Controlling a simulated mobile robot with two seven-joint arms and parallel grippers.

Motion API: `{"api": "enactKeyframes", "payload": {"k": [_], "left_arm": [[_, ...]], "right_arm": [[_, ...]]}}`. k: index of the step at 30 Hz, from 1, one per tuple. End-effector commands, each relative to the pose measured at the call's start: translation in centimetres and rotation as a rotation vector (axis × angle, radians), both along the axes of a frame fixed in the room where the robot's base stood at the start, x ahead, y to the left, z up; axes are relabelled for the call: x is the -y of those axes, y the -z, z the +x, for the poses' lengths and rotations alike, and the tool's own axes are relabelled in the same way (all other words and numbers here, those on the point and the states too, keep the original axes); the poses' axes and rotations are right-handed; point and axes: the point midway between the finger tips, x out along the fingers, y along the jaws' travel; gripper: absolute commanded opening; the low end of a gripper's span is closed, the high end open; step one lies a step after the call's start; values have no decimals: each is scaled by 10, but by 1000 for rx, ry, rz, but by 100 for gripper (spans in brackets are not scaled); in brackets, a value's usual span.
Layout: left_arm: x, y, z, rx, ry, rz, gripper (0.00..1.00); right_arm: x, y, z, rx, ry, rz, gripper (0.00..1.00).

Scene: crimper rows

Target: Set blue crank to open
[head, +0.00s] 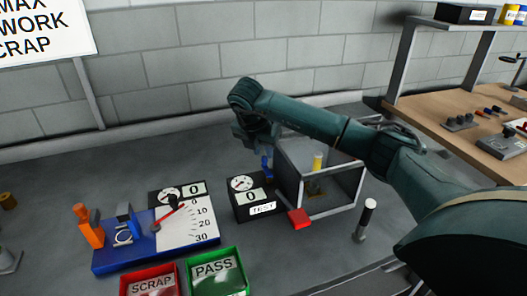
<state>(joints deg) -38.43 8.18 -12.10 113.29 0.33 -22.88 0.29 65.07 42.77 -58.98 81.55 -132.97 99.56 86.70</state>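A small upright blue part (267,168), which looks like the blue crank, stands at the left side of a grey-framed box (323,211) with clear or open sides. Its lower end is partly hidden behind the black TEST gauge box (258,205). My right arm reaches in from the right over the framed box. My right gripper (257,143) hangs just above and slightly left of the blue part. Whether its fingers touch the part or are open is too small and dark to tell. My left gripper is not in view.
Inside the framed box stands a yellow-topped part (317,163); a red block (299,218) is at its front. A blue base (105,262) with an orange handle and dial is left. Red SCRAP (150,270) and green PASS (217,258) bins sit in front. A black-and-white post (365,219) stands right.

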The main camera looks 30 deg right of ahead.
Motion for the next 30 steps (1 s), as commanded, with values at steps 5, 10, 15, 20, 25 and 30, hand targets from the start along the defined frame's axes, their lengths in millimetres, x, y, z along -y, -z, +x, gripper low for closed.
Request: {"api": "enactKeyframes", "payload": {"k": [5,10,15,20,25,30], "left_arm": [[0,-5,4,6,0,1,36],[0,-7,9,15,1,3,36],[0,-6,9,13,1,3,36],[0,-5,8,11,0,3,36],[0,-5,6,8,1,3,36],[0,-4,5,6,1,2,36]], "right_arm": [[7,20,5,-2,-1,1,24],[9,28,6,-1,-2,0,24],[10,29,6,0,-2,0,24],[9,29,6,0,-1,0,17],[9,28,6,0,-1,0,3],[9,28,6,1,-2,1,0]]}}
